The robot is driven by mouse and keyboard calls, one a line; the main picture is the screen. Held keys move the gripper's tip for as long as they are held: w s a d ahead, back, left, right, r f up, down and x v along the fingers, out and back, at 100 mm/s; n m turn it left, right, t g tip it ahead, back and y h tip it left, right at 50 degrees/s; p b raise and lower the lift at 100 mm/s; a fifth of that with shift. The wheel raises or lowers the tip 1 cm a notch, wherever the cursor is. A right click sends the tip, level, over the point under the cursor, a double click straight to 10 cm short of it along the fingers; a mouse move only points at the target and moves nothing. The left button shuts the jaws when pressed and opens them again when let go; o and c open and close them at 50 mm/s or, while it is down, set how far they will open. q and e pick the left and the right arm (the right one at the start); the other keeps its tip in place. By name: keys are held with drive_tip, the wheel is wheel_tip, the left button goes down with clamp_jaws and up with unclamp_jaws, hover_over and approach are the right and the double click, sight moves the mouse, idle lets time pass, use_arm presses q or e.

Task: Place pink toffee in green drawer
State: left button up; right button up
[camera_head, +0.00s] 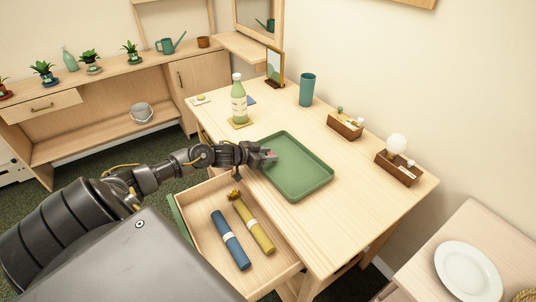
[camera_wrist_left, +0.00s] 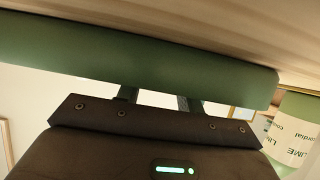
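A small pink patch, seemingly the pink toffee (camera_head: 271,154), shows at the tip of my left gripper (camera_head: 268,158), over the left edge of the green tray (camera_head: 318,184). In the left wrist view the tray's green rim (camera_wrist_left: 140,55) hides the fingertips; the two finger bases stand apart. I cannot tell whether the fingers hold the toffee. The drawer (camera_head: 206,222) is pulled out below the tabletop, with a green front at its left. A blue roll (camera_head: 230,240), a yellow roll (camera_head: 254,228) and a small golden item (camera_head: 234,195) lie in it. My right gripper is out of view.
A green bottle (camera_head: 239,103) stands behind the gripper and also shows in the left wrist view (camera_wrist_left: 296,135). A teal cup (camera_head: 307,90) and two wooden boxes (camera_head: 345,126) (camera_head: 399,169) stand farther back and right. The tabletop right of the tray is clear.

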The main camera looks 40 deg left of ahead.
use_arm(q)
drive_tip(key=shift+o, duration=1.1)
drive_tip(key=v, duration=0.3)
drive_tip(key=b+v, duration=0.1)
drive_tip(key=v, duration=0.4)
drive_tip(key=shift+s+d+f+b, duration=0.1)
drive_tip(key=shift+s+d+b, duration=0.1)
drive_tip(key=shift+s+b, duration=0.25)
drive_tip(key=shift+v, duration=1.15)
